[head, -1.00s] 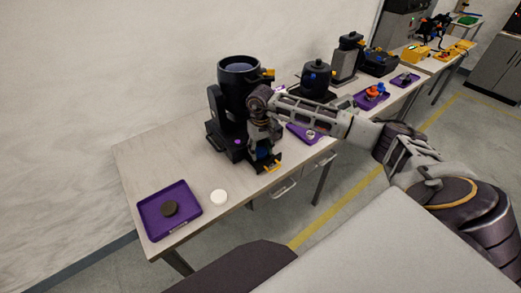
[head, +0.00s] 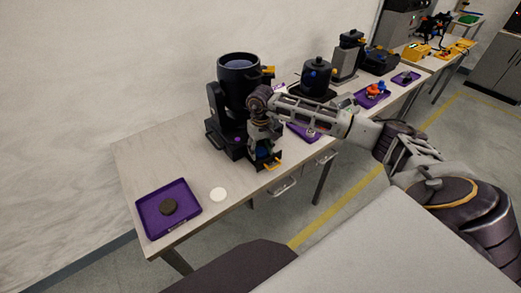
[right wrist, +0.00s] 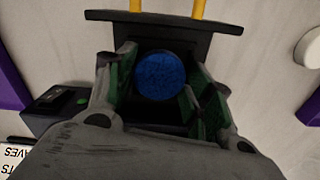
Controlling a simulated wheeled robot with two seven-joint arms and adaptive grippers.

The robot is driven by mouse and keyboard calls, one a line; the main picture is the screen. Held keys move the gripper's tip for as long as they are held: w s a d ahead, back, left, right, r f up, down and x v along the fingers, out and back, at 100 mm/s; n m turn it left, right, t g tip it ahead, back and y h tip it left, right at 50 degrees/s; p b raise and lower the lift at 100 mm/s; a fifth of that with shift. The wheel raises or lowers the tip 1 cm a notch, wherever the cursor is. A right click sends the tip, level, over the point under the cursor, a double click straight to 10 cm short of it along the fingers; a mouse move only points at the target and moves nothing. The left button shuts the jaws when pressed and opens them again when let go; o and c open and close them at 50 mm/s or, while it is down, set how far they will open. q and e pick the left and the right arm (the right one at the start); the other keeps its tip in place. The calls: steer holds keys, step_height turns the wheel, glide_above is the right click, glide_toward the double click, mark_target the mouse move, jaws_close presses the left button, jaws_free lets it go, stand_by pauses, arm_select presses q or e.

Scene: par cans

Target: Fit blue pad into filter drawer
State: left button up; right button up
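The round blue pad (right wrist: 161,76) lies flat-side up between my right fingers in the right wrist view, over the dark filter drawer (right wrist: 225,27). My right gripper (right wrist: 162,62) points down around the pad, its green-lined fingers spread on both sides. Whether the fingertips touch the pad's rim is hard to tell. In the head view my right gripper (head: 263,156) is low over the drawer's yellow-handled front (head: 273,164), at the front of the black par can (head: 238,95). The fingers hide most of the drawer's inside and the pad's seating. My left gripper is not in view.
Another purple tray (head: 301,133) is partly behind my right arm. The left tabletop is mostly clear.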

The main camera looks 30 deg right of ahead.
steer(key=o, duration=0.4)
steer(key=shift+c, duration=0.2)
steer(key=shift+r, duration=0.15)
step_height(320, 180, up, 12)
stand_by(0.6)
steer(key=shift+f, duration=0.2)
stand_by(0.3)
